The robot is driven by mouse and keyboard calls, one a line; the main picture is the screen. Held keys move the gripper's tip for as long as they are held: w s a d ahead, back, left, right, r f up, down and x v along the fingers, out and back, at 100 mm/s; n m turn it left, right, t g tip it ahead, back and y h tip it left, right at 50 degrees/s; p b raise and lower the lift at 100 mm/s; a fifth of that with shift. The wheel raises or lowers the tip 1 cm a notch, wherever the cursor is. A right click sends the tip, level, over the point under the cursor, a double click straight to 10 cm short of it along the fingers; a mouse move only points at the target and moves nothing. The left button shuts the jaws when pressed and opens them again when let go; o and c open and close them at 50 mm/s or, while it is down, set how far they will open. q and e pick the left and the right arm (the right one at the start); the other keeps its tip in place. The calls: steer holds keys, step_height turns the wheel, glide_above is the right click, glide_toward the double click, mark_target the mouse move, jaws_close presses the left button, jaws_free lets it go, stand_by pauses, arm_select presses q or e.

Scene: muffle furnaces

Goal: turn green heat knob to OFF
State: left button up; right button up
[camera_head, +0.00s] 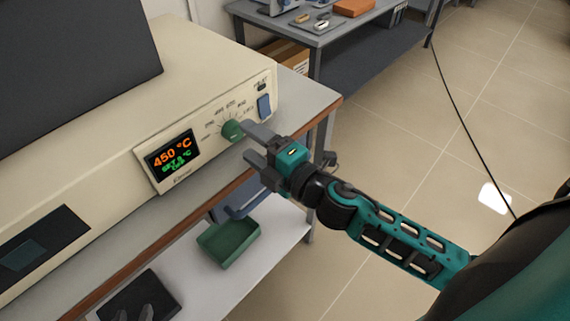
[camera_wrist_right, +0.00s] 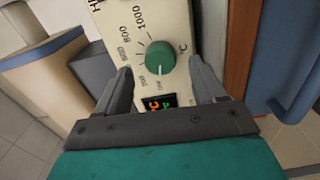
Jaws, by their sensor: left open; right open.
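The green heat knob (camera_head: 233,130) sits on the furnace's cream control panel (camera_head: 215,112), within a printed temperature scale. In the right wrist view the knob (camera_wrist_right: 160,57) lies ahead, between the two spread fingers, with a visible gap on each side. Its short white mark points down in that view; the small lettering there is hard to read. My right gripper (camera_head: 253,143) is open and empty, its fingertips just to the right of the knob in the head view. My left gripper (camera_head: 135,313) shows only grey fingertips at the bottom edge, apart and empty.
The display (camera_head: 172,155) reads 450 °C in orange above small green text. A blue switch (camera_head: 264,105) is on the panel's right end. A green bin (camera_head: 229,243) stands on the lower shelf.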

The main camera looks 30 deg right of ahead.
steer(key=b+v, duration=0.2)
steer(key=v, duration=0.7)
steer(key=shift+s, duration=0.35)
steer(key=shift+d, duration=0.1)
steer(key=s+f+m+g+h, duration=0.2)
steer(key=f+m+g, duration=0.1)
steer(key=f+m, duration=0.6)
steer(key=s+f+m+g+h, duration=0.2)
steer(key=f+m+g, duration=0.1)
steer(key=f+m, duration=0.6)
step_height(320, 180, down, 3)
steer(key=shift+s+a+r+m, duration=0.1)
steer(key=shift+s+a+m, duration=0.15)
steer(key=shift+a+m, duration=0.15)
